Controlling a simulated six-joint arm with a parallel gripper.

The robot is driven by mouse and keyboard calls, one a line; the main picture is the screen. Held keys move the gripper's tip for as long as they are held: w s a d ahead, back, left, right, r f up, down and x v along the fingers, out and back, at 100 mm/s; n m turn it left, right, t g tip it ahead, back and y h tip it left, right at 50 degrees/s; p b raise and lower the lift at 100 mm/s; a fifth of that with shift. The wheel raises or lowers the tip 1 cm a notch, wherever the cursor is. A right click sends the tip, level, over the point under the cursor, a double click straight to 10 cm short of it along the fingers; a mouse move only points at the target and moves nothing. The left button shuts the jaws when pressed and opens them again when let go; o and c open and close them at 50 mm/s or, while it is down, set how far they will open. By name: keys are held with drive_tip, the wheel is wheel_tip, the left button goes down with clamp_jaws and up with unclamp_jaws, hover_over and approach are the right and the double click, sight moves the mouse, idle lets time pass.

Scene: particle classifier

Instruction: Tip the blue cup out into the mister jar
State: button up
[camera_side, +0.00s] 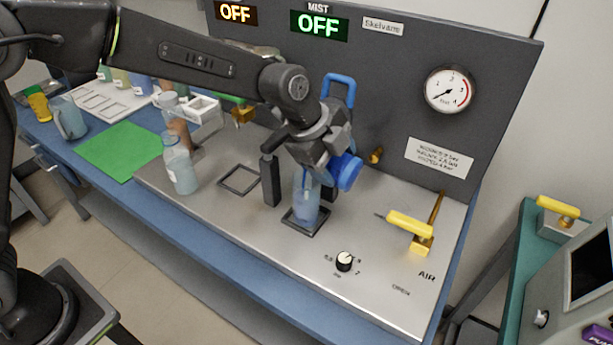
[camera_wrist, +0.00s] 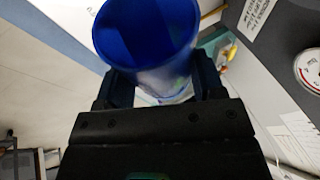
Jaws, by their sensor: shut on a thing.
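The blue cup (camera_side: 347,171) is in my gripper, tilted on its side just above and to the right of a clear jar's mouth. In the wrist view the cup (camera_wrist: 145,35) sits between the two dark fingers (camera_wrist: 158,88), its round opening showing. My gripper (camera_side: 328,155) is shut on it. The jar (camera_side: 306,207), which looks like the mister jar, stands upright in a black square frame and looks bluish. My gripper and the cup partly hide its top. I cannot tell whether anything is flowing from the cup.
A black post (camera_side: 269,180) stands close left of the jar. A clear bottle (camera_side: 180,168) stands farther left, near an empty square frame (camera_side: 239,180). A yellow-handled valve (camera_side: 410,225) and a knob (camera_side: 344,261) are to the right. The grey panel (camera_side: 400,120) rises behind. The MIST sign (camera_side: 318,24) reads OFF.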

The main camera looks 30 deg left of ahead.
drive_tip(key=shift+a+r+n+h, duration=0.15)
drive_tip(key=shift+a+r+h, duration=0.2)
drive_tip(key=shift+h, duration=0.35)
drive_tip(key=shift+a+r+n+h, duration=0.15)
drive_tip(key=shift+a+r+h, duration=0.15)
drive_tip(key=shift+h, duration=0.4)
idle(1.5)
drive_tip(key=shift+w+a+r+n+h, duration=0.1)
drive_tip(key=shift+a+r+n+h, duration=0.15)
drive_tip(key=shift+a+h, duration=0.4)
drive_tip(key=shift+a+r+n+h, duration=0.15)
drive_tip(key=shift+a+r+h, duration=0.1)
drive_tip(key=shift+h, duration=0.7)
idle(0.9)
drive_tip(key=shift+a+r+n+t+h+b, duration=0.2)
drive_tip(key=shift+a+r+h, duration=0.35)
drive_tip(key=shift+r+h, duration=0.25)
drive_tip(key=shift+a+r+n+t+h+b, duration=0.1)
drive_tip(key=shift+a+r+n+h, duration=0.1)
drive_tip(key=shift+a+r+h, duration=0.45)
idle(1.2)
